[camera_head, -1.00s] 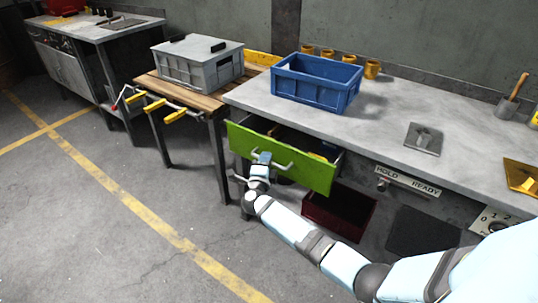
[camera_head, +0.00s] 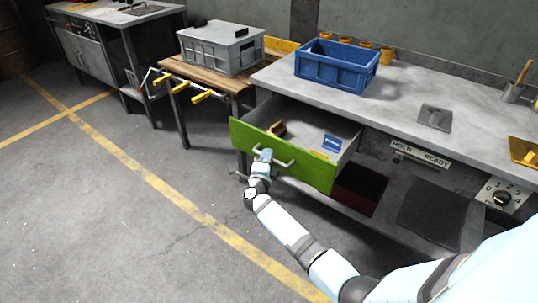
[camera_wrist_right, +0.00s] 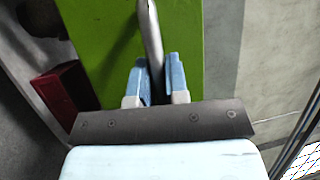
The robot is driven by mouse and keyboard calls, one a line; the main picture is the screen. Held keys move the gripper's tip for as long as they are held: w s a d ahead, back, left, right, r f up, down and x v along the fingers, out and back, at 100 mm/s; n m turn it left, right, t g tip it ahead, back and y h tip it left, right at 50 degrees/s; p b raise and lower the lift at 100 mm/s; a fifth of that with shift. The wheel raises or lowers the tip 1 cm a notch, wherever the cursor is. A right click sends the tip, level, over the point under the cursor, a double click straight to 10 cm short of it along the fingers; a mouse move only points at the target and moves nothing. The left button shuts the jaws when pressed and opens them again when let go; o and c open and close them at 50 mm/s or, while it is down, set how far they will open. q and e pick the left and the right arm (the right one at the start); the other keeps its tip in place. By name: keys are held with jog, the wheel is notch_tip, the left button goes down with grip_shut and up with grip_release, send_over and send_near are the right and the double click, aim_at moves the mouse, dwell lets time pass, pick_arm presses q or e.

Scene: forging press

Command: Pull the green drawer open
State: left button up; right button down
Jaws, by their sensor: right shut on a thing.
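The green drawer (camera_head: 290,165) stands well out from under the grey workbench, and its inside shows from above. A bar handle (camera_head: 284,163) runs across its front. My right gripper (camera_head: 264,157) is shut on the handle near its left part. In the right wrist view the two blue fingertips (camera_wrist_right: 158,80) sit either side of the metal handle bar (camera_wrist_right: 150,38), in front of the green front panel (camera_wrist_right: 95,40). Inside the drawer lie a brown-handled item (camera_head: 278,129) and a small blue box (camera_head: 332,143). My left gripper is not in view.
A blue crate (camera_head: 337,68) stands on the workbench top (camera_head: 400,100). A dark red bin (camera_head: 358,190) sits on the shelf below, right of the drawer. A wooden table (camera_head: 205,80) with a grey crate (camera_head: 222,50) stands left. The floor in front is clear.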

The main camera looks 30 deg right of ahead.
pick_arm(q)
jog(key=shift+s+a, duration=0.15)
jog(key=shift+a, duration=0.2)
pick_arm(e)
jog(key=shift+s+a, duration=0.3)
jog(key=shift+a, duration=0.3)
jog(key=c, duration=1.1)
grip_release()
